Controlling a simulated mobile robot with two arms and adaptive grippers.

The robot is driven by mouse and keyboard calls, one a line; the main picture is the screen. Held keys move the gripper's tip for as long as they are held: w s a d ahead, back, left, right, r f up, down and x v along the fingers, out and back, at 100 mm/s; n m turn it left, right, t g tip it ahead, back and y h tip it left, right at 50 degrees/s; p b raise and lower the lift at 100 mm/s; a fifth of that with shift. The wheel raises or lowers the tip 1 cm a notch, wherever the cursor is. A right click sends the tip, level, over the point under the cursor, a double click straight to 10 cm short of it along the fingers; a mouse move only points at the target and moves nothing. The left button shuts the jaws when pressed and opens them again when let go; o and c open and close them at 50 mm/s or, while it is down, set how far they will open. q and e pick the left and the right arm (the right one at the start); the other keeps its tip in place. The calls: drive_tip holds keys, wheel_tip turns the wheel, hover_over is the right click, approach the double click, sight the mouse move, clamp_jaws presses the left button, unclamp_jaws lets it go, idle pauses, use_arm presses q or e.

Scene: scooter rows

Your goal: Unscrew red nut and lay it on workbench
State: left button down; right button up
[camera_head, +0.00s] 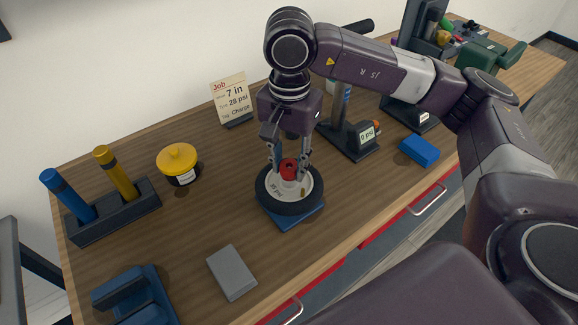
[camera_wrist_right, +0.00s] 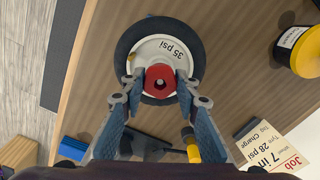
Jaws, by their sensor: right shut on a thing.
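The red nut (camera_head: 289,169) sits at the hub of a small wheel (camera_head: 266,192) with a black tyre and a white rim, which lies flat on a blue stand (camera_head: 295,220) on the wooden workbench (camera_head: 205,215). My right gripper (camera_head: 290,170) points down from above with its fingers on both sides of the nut. The right wrist view shows the red nut (camera_wrist_right: 159,79) between the two fingertips (camera_wrist_right: 160,82), and the rim reads 35 psi. My left gripper is not in view.
A blue and yellow tool rack (camera_head: 115,212), a yellow-lidded jar (camera_head: 178,160) and a job card (camera_head: 231,100) stand left and behind. A grey block (camera_head: 232,272) lies in front left. A gauge stand (camera_head: 350,140) and a blue block (camera_head: 419,151) are at right. Bare wood lies left of the wheel.

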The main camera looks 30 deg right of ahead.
drive_tip(key=n, duration=0.1)
drive_tip(key=n+b, duration=0.2)
drive_tip(key=shift+s+a+f+n, duration=0.15)
drive_tip(key=shift+s+f+n, duration=0.2)
drive_tip(key=shift+f+n, duration=0.05)
drive_tip(key=n+b, duration=0.3)
drive_tip(key=shift+n, duration=0.4)
drive_tip(key=shift+n+b, duration=0.6)
drive_tip(key=shift+n, duration=0.4)
drive_tip(key=shift+r+n, duration=0.15)
drive_tip(key=shift+n, duration=0.65)
